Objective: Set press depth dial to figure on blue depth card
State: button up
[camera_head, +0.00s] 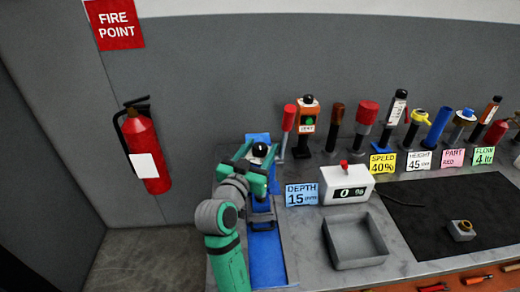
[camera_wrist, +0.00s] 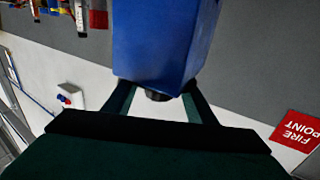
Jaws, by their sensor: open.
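The blue depth card (camera_head: 302,195) stands on the bench and reads "DEPTH 15 mm". A tall blue machine (camera_head: 266,258), apparently the press, is at the left end of the bench, partly hidden by my arm. A black knob with a white mark (camera_head: 260,150) shows near its top; I cannot tell whether it is the depth dial, nor read a setting. My gripper (camera_head: 256,168) is open close to the machine. In the wrist view, a blue block (camera_wrist: 160,40) with a small dark round part below it lies beyond my open fingers (camera_wrist: 155,108). Contact cannot be told.
A white box with a red knob (camera_head: 346,186) displays "0 %". A grey open tray (camera_head: 355,241) and a black mat (camera_head: 450,215) lie to the right. Several tools and other cards line the back. A fire extinguisher (camera_head: 145,152) hangs on the left wall.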

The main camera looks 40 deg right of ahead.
jog(key=c, duration=1)
jog(key=shift+c, duration=0.2)
jog(key=shift+n+t+y, duration=0.4)
jog(key=shift+n+t, duration=0.1)
jog(key=shift+t, duration=0.2)
jog(key=n+t+y, duration=0.2)
jog(key=y, duration=0.1)
jog(key=n+t+y, duration=0.3)
jog(key=shift+s+d, duration=0.1)
jog(key=shift+d, duration=0.05)
jog(key=n+t+y, duration=0.2)
jog(key=n+y, duration=0.1)
jog(key=y, duration=0.1)
jog(key=shift+y, duration=0.4)
jog(key=shift+n+y, duration=1.3)
jog(key=shift+y, duration=0.4)
jog(key=shift+n+y, duration=0.3)
jog(key=shift+y, duration=0.2)
